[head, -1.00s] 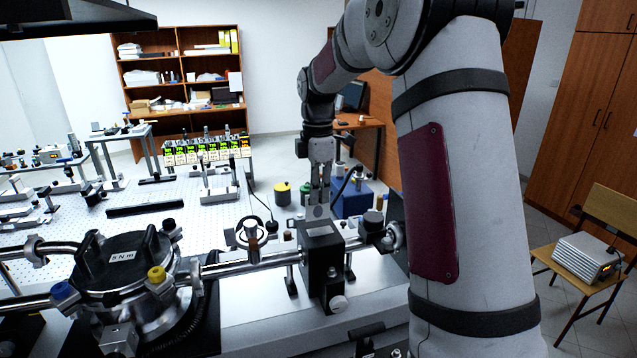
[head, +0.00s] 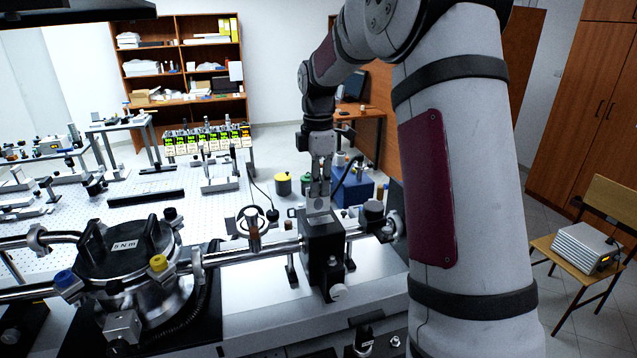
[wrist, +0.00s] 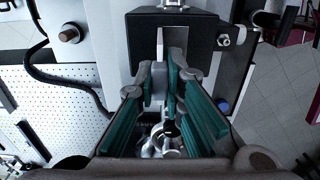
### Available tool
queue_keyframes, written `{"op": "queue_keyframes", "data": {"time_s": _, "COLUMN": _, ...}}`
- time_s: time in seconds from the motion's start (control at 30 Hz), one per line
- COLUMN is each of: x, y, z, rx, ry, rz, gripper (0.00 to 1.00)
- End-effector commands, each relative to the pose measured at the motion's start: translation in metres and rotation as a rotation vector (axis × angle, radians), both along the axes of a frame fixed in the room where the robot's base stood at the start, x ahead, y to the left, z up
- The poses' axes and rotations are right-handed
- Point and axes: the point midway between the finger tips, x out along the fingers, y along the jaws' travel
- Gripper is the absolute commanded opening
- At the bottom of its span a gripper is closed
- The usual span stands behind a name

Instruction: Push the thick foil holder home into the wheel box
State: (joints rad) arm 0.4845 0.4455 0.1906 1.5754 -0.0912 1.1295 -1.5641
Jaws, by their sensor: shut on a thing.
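The wheel box (head: 322,248) is a black block on the rail at the centre of the head view; it also shows at the top of the wrist view (wrist: 190,35). The foil holder (head: 318,205) is a small pale grey plate standing upright at the top of the box. In the wrist view it is a thin light strip (wrist: 159,48) against the box. My gripper (head: 319,190) points down from above and is shut on the holder. Its green-padded fingers (wrist: 165,90) close around the plate. How deep the plate sits in the box cannot be told.
A steel rod with clamps (head: 240,256) runs left from the box to a black-lidded chamber (head: 125,250). A blue box (head: 352,192) and a yellow-black pot (head: 283,184) stand behind. A dark cable (wrist: 60,80) curves left in the wrist view.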

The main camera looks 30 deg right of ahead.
Motion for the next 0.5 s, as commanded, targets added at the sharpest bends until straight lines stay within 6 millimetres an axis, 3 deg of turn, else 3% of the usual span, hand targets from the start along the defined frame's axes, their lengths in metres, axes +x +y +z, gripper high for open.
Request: {"op": "queue_keyframes", "data": {"time_s": 0.5, "x": -0.001, "y": 0.000, "z": -0.012, "rx": 0.001, "ry": 0.002, "rz": 0.000, "gripper": 0.00}}
